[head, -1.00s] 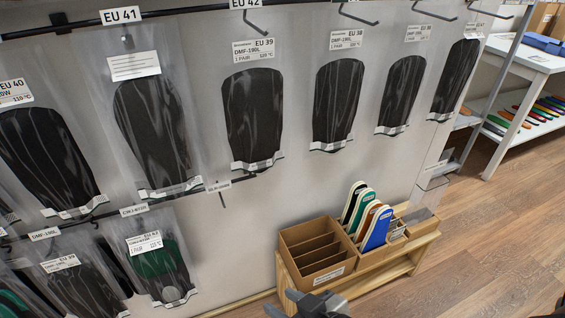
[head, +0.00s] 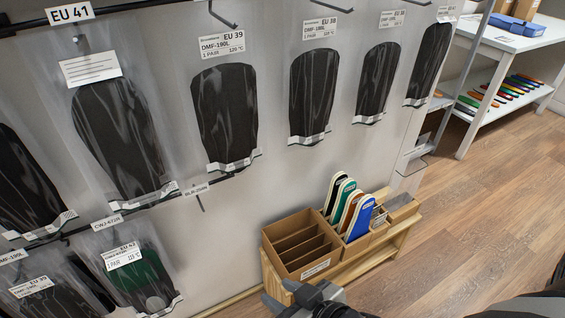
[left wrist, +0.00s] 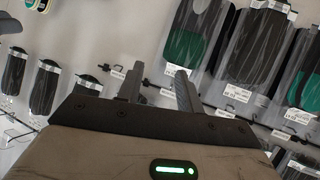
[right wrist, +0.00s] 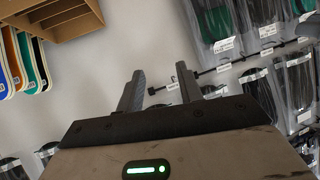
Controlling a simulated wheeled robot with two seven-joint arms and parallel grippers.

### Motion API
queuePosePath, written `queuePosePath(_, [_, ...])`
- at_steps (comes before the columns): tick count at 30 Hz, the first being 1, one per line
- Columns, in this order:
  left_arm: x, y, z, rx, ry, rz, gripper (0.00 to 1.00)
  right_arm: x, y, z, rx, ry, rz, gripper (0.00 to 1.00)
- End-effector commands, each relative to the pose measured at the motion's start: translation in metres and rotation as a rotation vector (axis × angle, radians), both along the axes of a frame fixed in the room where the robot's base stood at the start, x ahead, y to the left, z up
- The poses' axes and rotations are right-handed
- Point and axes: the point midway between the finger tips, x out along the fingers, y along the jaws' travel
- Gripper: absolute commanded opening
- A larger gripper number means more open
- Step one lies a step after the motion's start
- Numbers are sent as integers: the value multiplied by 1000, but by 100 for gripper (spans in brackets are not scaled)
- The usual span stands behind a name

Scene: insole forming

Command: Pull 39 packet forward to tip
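The EU 39 packet (head: 225,112) is a clear bag with a dark insole pair and a white label at its top. It hangs on the grey wall panel in the head view, between the EU 41 packet (head: 118,135) and the EU 38 packet (head: 312,95). My right gripper (head: 277,296) is low in the head view, below and right of the EU 39 packet and apart from it. Its fingers stand apart and empty in the right wrist view (right wrist: 160,88). My left gripper (left wrist: 158,88) is open and empty in its own wrist view and out of the head view.
A cardboard organizer (head: 300,250) with upright coloured insoles (head: 350,208) stands on a low wooden bench (head: 350,262). Hooks and a dark rail (head: 165,196) stick out from the panel. A white shelf table (head: 515,48) stands at the far right. The wooden floor at right is clear.

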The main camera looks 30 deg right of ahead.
Motion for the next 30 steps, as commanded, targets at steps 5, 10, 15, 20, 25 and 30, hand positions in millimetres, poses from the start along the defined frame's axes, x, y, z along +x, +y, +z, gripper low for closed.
queuePosePath(5, [0,0,5,1,0,0,36,20,0,28,-22,-54,3,84])
queuePosePath(10, [1,1,14,14,4,0,36,63,-5,114,-80,-194,-47,96])
queuePosePath(15, [1,2,15,25,14,-1,36,85,-19,195,-101,-344,-158,96])
queuePosePath(20, [2,3,14,29,15,-1,36,90,-28,230,-93,-418,-225,96])
queuePosePath(25, [4,3,14,30,11,-1,36,90,-30,232,-91,-423,-234,96])
queuePosePath(30, [4,3,14,31,13,-2,36,90,-29,232,-92,-422,-233,96])
